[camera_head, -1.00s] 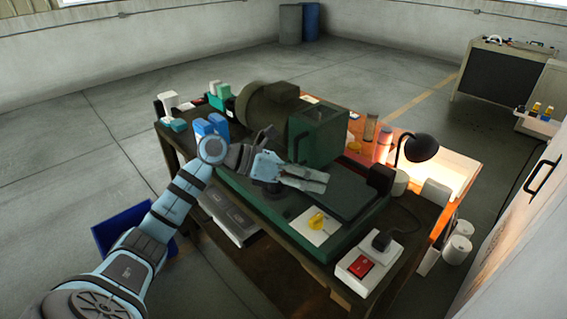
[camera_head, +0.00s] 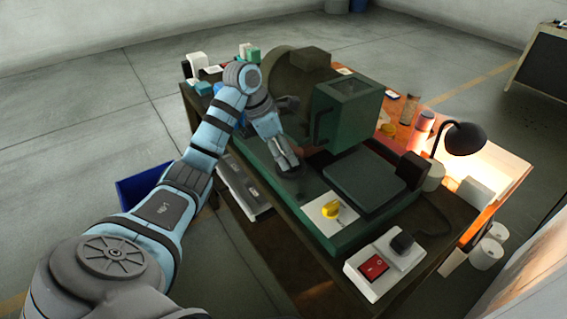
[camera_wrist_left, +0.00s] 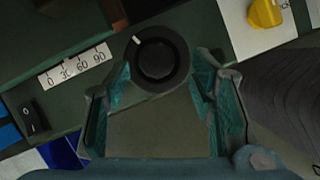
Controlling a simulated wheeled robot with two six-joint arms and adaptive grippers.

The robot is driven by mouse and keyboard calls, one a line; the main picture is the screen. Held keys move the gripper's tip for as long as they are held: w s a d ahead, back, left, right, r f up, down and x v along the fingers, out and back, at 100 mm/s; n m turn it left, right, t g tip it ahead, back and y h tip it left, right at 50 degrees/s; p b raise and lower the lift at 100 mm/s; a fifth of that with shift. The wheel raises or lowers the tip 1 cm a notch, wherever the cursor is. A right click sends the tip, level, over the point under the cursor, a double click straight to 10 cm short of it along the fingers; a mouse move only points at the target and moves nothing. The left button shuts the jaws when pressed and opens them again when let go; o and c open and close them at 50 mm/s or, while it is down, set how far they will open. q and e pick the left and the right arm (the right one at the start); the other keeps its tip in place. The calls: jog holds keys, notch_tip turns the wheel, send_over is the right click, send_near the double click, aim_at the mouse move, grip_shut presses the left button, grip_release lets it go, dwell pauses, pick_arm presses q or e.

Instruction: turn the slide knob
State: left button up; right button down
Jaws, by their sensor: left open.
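The slide knob looks to be the round black knob (camera_wrist_left: 158,60) with a white mark on its rim, in the left wrist view. The mark points up and left. A white scale plate (camera_wrist_left: 74,66) reading 0, 30, 60, 90 lies to its left. My left gripper (camera_wrist_left: 162,76) is open, one finger on each side of the knob's near part. I cannot tell whether the fingers touch it. In the head view my left gripper (camera_head: 289,162) points down at the green machine's bed (camera_head: 352,237), mostly hiding the knob. My right gripper is not in view.
A yellow knob (camera_head: 331,209) sits on a white plate at the right. A control box with a red switch (camera_head: 375,266) is at the near edge. The green housing (camera_head: 347,108) stands behind the gripper. A black lamp (camera_head: 462,138) stands at the right. A black rocker switch (camera_wrist_left: 33,117) is left.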

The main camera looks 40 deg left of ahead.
aim_at(290, 166)
pick_arm(q)
jog(key=w+f, duration=0.2)
jog(key=shift+d+f+b, duration=0.3)
jog(key=shift+f+b, duration=0.05)
jog(key=shift+b, duration=0.05)
jog(key=shift+s+r, duration=0.25)
jog(key=shift+s, duration=0.3)
jog(key=shift+c, duration=2)
jog(key=c, duration=0.7)
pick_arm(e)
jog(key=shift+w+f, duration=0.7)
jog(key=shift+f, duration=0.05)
pick_arm(q)
jog(key=shift+m, duration=0.3)
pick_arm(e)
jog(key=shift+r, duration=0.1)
